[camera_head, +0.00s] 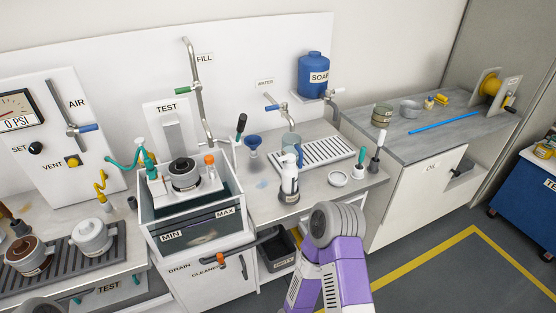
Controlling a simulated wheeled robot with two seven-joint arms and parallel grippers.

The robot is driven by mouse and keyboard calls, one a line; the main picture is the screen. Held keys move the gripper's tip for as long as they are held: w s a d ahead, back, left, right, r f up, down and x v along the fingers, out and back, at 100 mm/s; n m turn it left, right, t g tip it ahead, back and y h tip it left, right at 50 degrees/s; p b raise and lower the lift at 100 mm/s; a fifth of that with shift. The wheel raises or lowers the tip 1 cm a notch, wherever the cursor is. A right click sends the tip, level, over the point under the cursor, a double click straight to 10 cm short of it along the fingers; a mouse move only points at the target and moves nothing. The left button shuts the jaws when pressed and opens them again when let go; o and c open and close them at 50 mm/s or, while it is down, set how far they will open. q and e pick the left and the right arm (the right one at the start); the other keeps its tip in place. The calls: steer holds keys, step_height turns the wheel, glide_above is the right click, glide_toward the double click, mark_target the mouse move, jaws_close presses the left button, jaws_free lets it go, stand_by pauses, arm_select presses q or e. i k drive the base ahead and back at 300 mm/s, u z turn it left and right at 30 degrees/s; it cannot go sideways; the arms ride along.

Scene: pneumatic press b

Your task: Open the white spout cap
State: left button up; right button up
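I cannot single out the white spout cap with certainty. Neither of my gripper's fingers can be made out.
A tank (199,230) marked MIN and MAX stands left of the bottle. A drain rack (328,152), a white dish (338,179) and upright brushes (376,158) share the counter.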

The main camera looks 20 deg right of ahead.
mark_target(290, 158)
steer(key=u, duration=1)
steer(key=k, duration=0.7)
steer(key=z, duration=1)
steer(key=i, duration=0.5)
steer(key=z, duration=0.05)
